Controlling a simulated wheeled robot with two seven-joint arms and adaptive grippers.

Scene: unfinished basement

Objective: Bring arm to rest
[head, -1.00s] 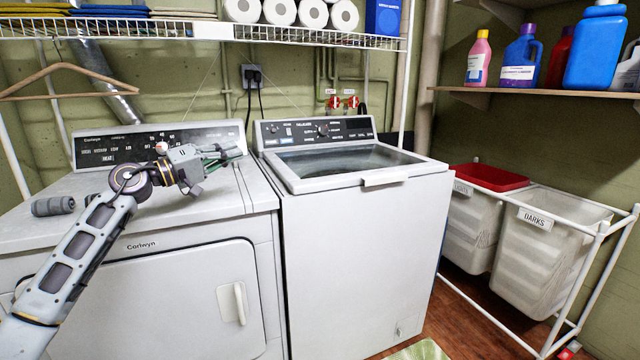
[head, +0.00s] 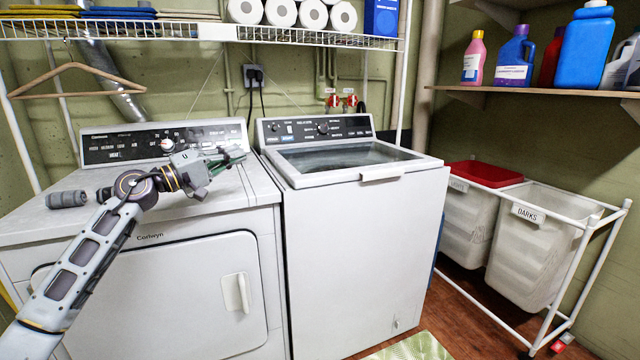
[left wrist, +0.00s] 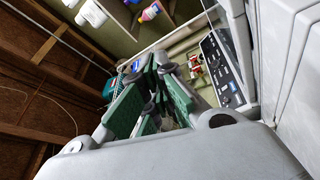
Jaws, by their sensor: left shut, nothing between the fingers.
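My left arm comes in from the left in the head view and reaches over the front of the dryer (head: 190,262). My left gripper (head: 236,156) is above the dryer's top, near its right rear, pointing right toward the washer (head: 365,260). Its fingers are shut with nothing between them. In the left wrist view the green-padded fingers (left wrist: 150,95) fill the middle. My right gripper is not in view.
The washer's lid is closed. A wire shelf (head: 210,31) with paper rolls (head: 283,13) runs above. A hanger (head: 75,72) hangs at left. A laundry sorter (head: 530,245) and a bottle shelf (head: 540,92) are at right.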

